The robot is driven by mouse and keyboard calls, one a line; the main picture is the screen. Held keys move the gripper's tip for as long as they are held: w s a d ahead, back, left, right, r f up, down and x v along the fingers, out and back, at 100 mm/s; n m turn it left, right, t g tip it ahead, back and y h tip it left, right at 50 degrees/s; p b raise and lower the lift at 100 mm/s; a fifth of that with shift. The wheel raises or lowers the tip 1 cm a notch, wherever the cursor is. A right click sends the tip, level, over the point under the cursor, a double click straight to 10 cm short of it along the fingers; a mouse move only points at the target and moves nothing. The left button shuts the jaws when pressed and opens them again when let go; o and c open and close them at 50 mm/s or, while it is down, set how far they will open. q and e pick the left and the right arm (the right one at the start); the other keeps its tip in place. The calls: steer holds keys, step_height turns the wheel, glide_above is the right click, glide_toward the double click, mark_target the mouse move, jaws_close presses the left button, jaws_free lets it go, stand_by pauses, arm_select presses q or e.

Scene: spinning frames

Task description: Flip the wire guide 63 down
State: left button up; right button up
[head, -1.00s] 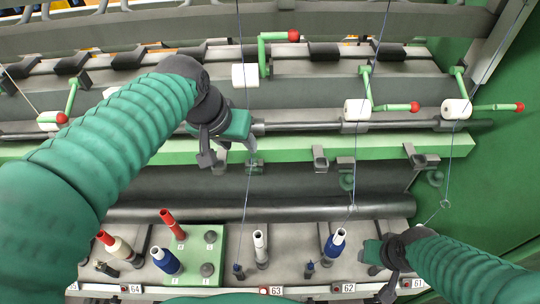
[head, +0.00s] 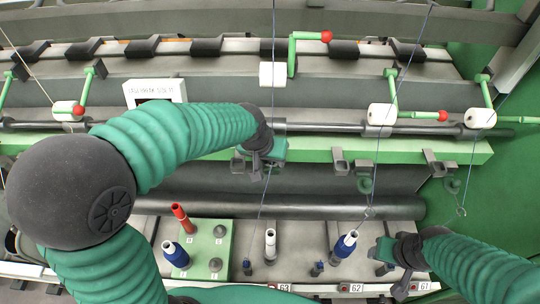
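My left gripper (head: 262,158) is at the green rail (head: 310,152), on the blue thread above the label 63 (head: 283,287). Its dark finger and green part overlap the place of wire guide 63, so the guide is mostly hidden; a small grey bracket (head: 238,165) shows just left of it. I cannot tell if the gripper touches the guide or how far its fingers are apart. My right gripper (head: 396,258) is low on the right, near the bobbins, apart from the guides.
Position 63's green lever (head: 292,55) stands up with its red ball; levers 62 (head: 420,115) and 61 (head: 510,119) lie lower. A white bobbin (head: 270,248), a blue-and-white bobbin (head: 344,244) and a green block (head: 205,262) with bobbins stand below. Threads run down in front of the rail.

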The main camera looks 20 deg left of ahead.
arm_select(q)
steer(key=shift+s+a+r, duration=0.15)
steer(key=shift+a+r, duration=0.1)
steer(key=c, duration=0.5)
steer(key=shift+d, duration=0.3)
jaws_close()
steer(key=shift+a+r, duration=0.1)
steer(key=shift+a, duration=0.1)
steer(key=shift+w+r, duration=0.1)
steer(key=shift+w, duration=0.1)
